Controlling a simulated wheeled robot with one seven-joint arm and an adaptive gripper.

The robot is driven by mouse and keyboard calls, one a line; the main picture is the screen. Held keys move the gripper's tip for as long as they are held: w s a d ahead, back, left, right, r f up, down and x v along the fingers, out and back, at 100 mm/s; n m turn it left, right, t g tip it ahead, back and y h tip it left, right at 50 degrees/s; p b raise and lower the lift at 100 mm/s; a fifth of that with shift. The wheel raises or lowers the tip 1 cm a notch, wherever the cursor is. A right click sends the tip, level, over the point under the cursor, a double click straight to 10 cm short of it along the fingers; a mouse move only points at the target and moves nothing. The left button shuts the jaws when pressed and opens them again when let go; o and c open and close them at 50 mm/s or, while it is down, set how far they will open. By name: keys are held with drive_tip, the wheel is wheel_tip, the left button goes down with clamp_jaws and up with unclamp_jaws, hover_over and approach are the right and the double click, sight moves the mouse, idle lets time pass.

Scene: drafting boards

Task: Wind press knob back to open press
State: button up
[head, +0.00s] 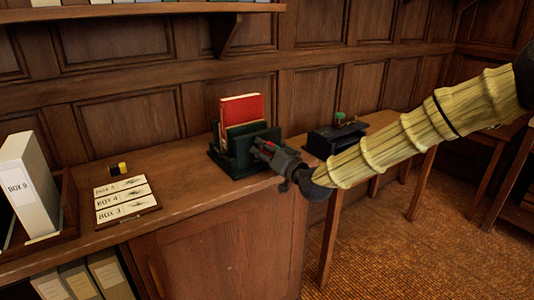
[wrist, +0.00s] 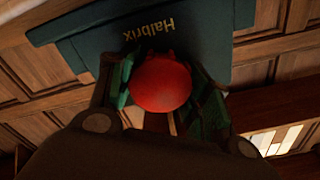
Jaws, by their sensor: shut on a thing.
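The dark green press (head: 227,160) stands on the wooden cabinet top, with a red book (head: 241,108) and paler sheets upright in it. In the wrist view a dark green plate of the press (wrist: 90,42) carries the upside-down lettering "Halbrix". The round red knob (wrist: 160,82) sits between the two fingers of my gripper (wrist: 163,88), which is shut on it. In the head view my gripper (head: 262,150) reaches the press's right side from the right, and the fingers mostly cover the knob there. How far the press is open cannot be told.
A dark device with a green knob (head: 336,138) stands on a side table to the right. A labelled board (head: 128,212), a small black and yellow item (head: 118,169) and a BOX 9 file (head: 27,190) lie left. Panelled wall stands behind; a shelf (head: 120,10) overhangs.

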drive_tip(key=n, duration=0.1)
drive_tip(key=n+b, duration=0.1)
drive_tip(key=n, duration=0.1)
drive_tip(key=shift+f+n, duration=0.2)
drive_tip(key=shift+n, duration=0.1)
drive_tip(key=n+b, duration=0.1)
drive_tip(key=n, duration=0.3)
drive_tip(key=shift+b, duration=0.4)
drive_tip(key=n+b, duration=0.2)
drive_tip(key=n, duration=0.1)
drive_tip(key=shift+f+n, duration=0.1)
drive_tip(key=shift+n, duration=0.3)
drive_tip(key=n+b, duration=0.3)
drive_tip(key=shift+n, duration=0.4)
drive_tip(key=n+b, duration=0.2)
drive_tip(key=shift+n, duration=0.3)
drive_tip(key=shift+d+r+n, duration=0.1)
drive_tip(key=shift+r+n, duration=0.1)
drive_tip(key=shift+n, duration=0.1)
